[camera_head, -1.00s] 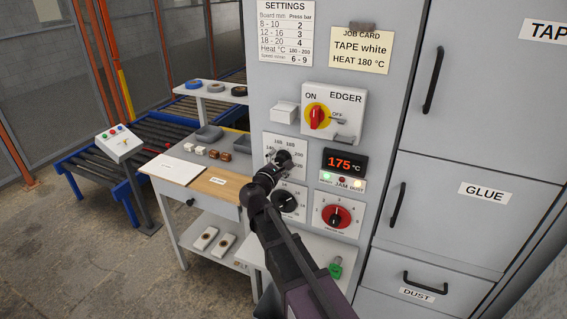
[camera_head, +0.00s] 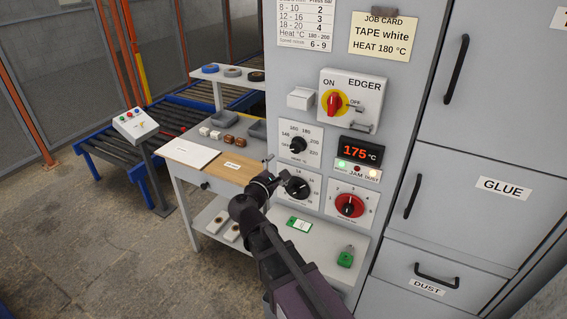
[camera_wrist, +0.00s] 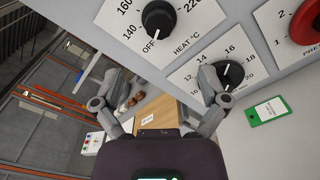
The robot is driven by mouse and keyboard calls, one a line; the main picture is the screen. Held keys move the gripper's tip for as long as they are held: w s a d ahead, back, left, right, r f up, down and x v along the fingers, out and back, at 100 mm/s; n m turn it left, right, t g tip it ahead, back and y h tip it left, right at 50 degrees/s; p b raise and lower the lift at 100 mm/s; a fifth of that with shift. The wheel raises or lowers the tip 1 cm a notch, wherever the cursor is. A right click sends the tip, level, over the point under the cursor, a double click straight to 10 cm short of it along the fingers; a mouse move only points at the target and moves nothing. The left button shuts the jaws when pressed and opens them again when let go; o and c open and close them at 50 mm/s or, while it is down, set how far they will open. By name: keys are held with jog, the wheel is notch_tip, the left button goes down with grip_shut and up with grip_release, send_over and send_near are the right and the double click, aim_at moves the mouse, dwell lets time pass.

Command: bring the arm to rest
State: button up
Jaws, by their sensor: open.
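My gripper (camera_head: 278,175) is open and empty in the head view, at the end of my arm in front of the edger panel, just below and left of the heat dial (camera_head: 298,145). In the wrist view, its two fingers (camera_wrist: 158,85) stand wide apart. The right finger overlaps the dial with marks up to 20 (camera_wrist: 228,75); touching or apart, I cannot tell. The heat dial (camera_wrist: 158,20) shows clear of the fingers above them. The display (camera_head: 361,151) reads 175 °C. The job card (camera_head: 383,34) says tape white, heat 180 °C.
A red pressure dial (camera_head: 349,205) is right of my gripper. A workbench (camera_head: 207,181) and roller conveyor (camera_head: 110,160) stand left. Open floor (camera_head: 90,250) lies at lower left.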

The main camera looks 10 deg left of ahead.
jog(key=shift+s, duration=0.15)
dwell(0.3)
jog(key=s+d+f+m+g+h, duration=0.1)
jog(key=d+f+m+g, duration=0.45)
jog(key=d, duration=0.45)
jog(key=s+d+f+m+g+h, duration=0.1)
jog(key=d+f+m+g, duration=0.4)
jog(key=d, duration=0.4)
jog(key=s+d+f+m+g+y, duration=0.6)
jog(key=s+d+f+m+y, duration=0.2)
jog(key=s+m, duration=0.4)
jog(key=shift+d+m, duration=0.35)
jog(key=shift+d, duration=0.2)
jog(key=shift+g, duration=0.25)
